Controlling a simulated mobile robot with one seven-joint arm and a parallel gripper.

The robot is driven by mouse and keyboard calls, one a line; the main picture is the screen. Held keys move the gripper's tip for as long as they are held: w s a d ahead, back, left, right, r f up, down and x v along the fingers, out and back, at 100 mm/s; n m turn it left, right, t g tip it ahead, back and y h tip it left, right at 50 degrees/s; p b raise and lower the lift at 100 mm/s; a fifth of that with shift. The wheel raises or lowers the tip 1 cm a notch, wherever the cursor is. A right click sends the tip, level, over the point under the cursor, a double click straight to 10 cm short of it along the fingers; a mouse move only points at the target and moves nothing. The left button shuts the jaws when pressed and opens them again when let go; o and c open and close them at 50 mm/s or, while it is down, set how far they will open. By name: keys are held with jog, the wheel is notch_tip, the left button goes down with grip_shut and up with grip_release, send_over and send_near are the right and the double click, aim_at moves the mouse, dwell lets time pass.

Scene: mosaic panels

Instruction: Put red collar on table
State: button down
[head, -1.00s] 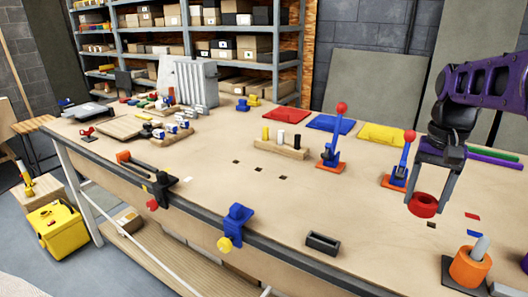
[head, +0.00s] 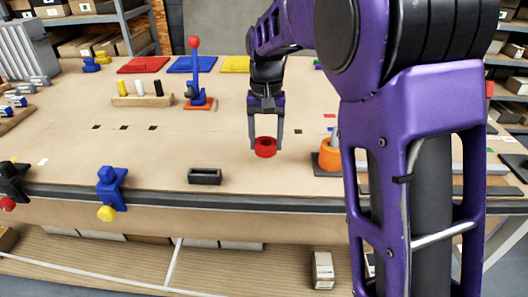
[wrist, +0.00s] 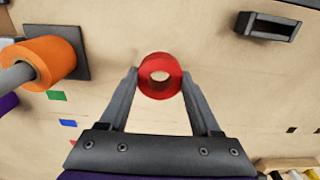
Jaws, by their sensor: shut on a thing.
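The red collar (head: 265,147) is a short red ring. It sits between the fingertips of my gripper (head: 266,140), which is shut on it. In the wrist view the red collar (wrist: 160,77) shows its open hole, with a finger of my gripper (wrist: 160,85) on each side. In the head view the collar is over the wooden table (head: 225,140), near its front part. I cannot tell whether its underside touches the tabletop.
An orange collar (head: 329,155) on a peg with a dark base stands to the right. A black open box (head: 204,176) lies near the front edge. A blue clamp (head: 111,188) grips that edge. A red-knobbed lever (head: 195,75) stands behind. Bare tabletop lies left of the gripper.

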aim_at(266, 163)
jog(key=shift+f, duration=1.85)
jog(key=shift+f, duration=0.1)
jog(key=shift+f+b, duration=0.15)
jog(key=shift+b, duration=0.15)
jog(key=shift+c, duration=0.5)
grip_release()
notch_tip(266, 163, up, 12)
jog(key=p, duration=0.2)
jog(key=shift+r, duration=0.25)
